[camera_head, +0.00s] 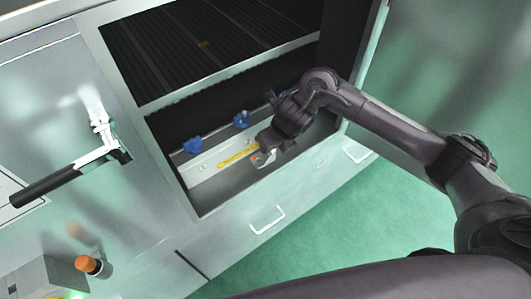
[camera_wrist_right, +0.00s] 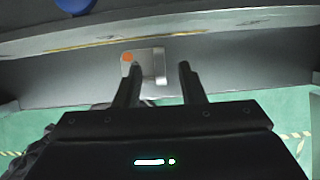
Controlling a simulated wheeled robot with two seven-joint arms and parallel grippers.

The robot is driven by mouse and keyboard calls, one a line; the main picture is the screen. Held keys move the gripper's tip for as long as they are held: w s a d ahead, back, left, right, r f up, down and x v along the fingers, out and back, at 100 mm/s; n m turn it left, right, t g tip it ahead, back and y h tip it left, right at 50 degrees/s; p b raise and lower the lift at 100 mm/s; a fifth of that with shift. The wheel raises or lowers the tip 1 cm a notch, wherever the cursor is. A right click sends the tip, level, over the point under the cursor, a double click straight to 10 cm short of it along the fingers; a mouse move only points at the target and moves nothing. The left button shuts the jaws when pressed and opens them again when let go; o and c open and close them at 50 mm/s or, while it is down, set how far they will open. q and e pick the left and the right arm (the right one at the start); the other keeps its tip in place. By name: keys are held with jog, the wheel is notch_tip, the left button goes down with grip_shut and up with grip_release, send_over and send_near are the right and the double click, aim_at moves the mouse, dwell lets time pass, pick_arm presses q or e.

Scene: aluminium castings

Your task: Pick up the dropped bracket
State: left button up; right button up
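The bracket (camera_wrist_right: 143,60) is a small light-grey metal piece with an orange dot and an upright flange. In the right wrist view it lies on the grey ledge just beyond my fingers. My right gripper (camera_wrist_right: 160,66) is open. The flange shows in the gap between its fingertips, and the left fingertip overlaps the plate in the picture; I cannot tell whether they touch. In the head view my right gripper (camera_head: 267,158) reaches down into the machine's opening, and the bracket is mostly hidden there. My left gripper is not in view.
The machine's front sill (camera_head: 230,194) borders the opening. Blue clamps (camera_head: 193,145) and a yellow strip (camera_head: 237,157) line the inside behind the gripper. A dark slatted cover (camera_head: 200,45) lies further in. A black handle (camera_head: 45,186) and an orange knob (camera_head: 86,263) are at left.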

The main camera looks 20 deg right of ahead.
jog(key=x, duration=0.3)
jog(key=shift+w+f, duration=0.1)
jog(key=shift+w, duration=0.05)
jog(key=shift+c, duration=0.2)
grip_shut()
